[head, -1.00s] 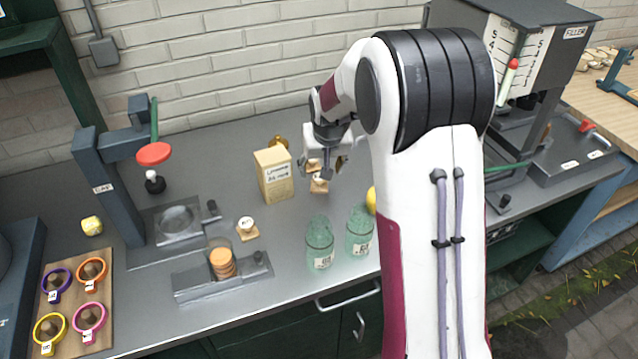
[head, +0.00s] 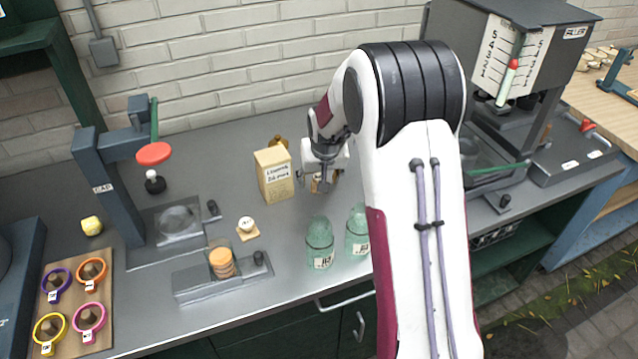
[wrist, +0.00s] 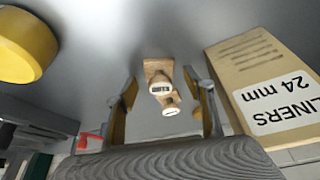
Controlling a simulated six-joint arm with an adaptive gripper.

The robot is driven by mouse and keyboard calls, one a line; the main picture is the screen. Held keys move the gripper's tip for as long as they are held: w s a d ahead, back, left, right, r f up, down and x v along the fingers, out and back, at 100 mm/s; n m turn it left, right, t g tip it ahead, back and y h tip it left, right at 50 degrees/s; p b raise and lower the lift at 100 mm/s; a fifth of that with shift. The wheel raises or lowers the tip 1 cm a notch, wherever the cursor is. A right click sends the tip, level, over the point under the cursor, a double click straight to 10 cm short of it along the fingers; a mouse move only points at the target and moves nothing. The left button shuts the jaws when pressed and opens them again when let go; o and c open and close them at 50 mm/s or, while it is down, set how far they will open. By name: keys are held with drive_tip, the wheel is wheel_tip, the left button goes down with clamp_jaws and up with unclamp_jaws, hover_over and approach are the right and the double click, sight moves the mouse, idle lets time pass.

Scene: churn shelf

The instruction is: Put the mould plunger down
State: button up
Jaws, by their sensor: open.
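My gripper (head: 322,172) is open, low over the counter right of the liner box. In the wrist view, pale wooden pieces show between the spread fingers (wrist: 164,92): a square block with a round labelled end (wrist: 160,84) and a smaller labelled knob (wrist: 171,107). I cannot tell whether they are one object or which is the mould plunger. Both fingers appear apart from them. In the head view, the wood (head: 325,186) shows just under the gripper, mostly hidden by it. A similar white-topped knob on a small wooden base (head: 247,232) stands farther left.
The liner box (wrist: 262,75) stands close beside the right finger in the wrist view; it also shows in the head view (head: 273,175). Two green glass jars (head: 319,243) stand in front. A yellow round object (wrist: 25,45) is at the wrist view's upper left. A press (head: 110,190) stands left.

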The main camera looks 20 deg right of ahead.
sight(320, 176)
idle(0.4)
drive_tip(key=c, duration=1.2)
drive_tip(key=shift+r, duration=0.1)
drive_tip(key=shift+r, duration=4.95)
